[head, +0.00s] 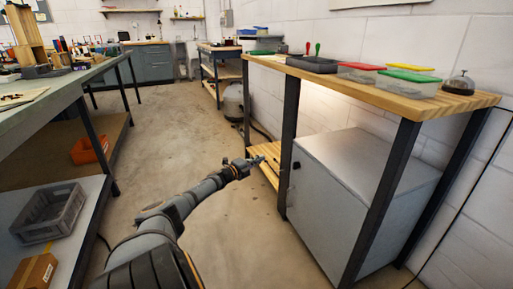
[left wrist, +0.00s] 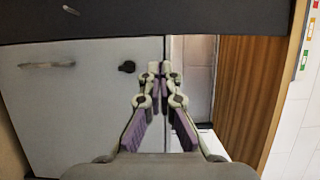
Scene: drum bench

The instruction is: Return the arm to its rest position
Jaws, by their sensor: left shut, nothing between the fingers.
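My left arm reaches forward over the concrete floor in the head view. Its left gripper (head: 259,160) is at the end, beside the front leg of the wooden-topped bench and left of the grey cabinet (head: 350,190). In the left wrist view the left gripper (left wrist: 158,72) has its fingertips together with nothing between them. The cabinet front with a dark knob (left wrist: 126,67) and a handle shows behind the fingers. My right gripper does not show in either view.
The wooden-topped bench (head: 455,100) holds lidded boxes, a dark tray (head: 312,64) and a small bell-like dome (head: 459,83). A workbench on the left has an orange bin (head: 89,150) and a grey crate (head: 48,213) below. The floor aisle (head: 170,120) between them is clear.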

